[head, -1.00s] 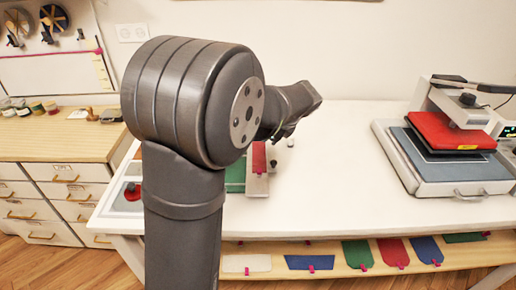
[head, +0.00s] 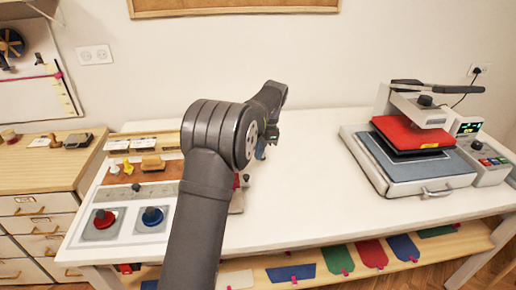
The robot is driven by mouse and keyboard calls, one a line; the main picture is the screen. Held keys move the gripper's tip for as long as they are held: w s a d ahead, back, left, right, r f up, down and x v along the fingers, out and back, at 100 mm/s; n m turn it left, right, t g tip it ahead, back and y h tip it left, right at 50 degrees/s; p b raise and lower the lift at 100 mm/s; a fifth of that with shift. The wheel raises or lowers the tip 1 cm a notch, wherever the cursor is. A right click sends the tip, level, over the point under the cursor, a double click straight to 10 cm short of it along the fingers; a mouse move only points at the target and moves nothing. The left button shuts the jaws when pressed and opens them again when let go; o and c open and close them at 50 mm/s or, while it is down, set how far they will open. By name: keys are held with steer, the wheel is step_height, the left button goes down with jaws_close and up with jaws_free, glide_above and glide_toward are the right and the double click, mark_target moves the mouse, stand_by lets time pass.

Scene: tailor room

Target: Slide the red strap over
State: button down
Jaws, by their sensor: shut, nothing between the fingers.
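My gripper (head: 264,147) is at the far end of my arm, above the white table right of the arm's elbow. It is small and partly hidden by the wrist, and it is shut with nothing held. A small red patch (head: 236,182) shows at the right edge of my arm, with a greyish piece (head: 237,205) just below it. My arm hides most of this spot, so I cannot tell whether the patch is the red strap. My gripper is above and to the right of it, apparently apart.
A heat press (head: 412,165) with a red pad stands on the right. A tray on the left holds a red knob (head: 104,219) and a blue knob (head: 152,216). Coloured pieces, including a red one (head: 371,252), lie on the lower shelf. The table's middle (head: 320,165) is clear.

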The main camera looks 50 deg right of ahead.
steer(key=x, duration=0.6)
steer(key=shift+a, duration=0.1)
steer(key=shift+w+a+r, duration=0.1)
steer(key=shift+w+a, duration=0.15)
steer(key=shift+a, duration=0.3)
steer(key=shift+w+a, duration=0.3)
steer(key=shift+a, duration=0.25)
steer(key=shift+w+a, duration=0.35)
steer(key=shift+a, duration=0.3)
steer(key=shift+w+a, duration=0.25)
steer(key=shift+a, duration=0.2)
steer(key=shift+w+a, duration=0.3)
steer(key=shift+a, duration=0.2)
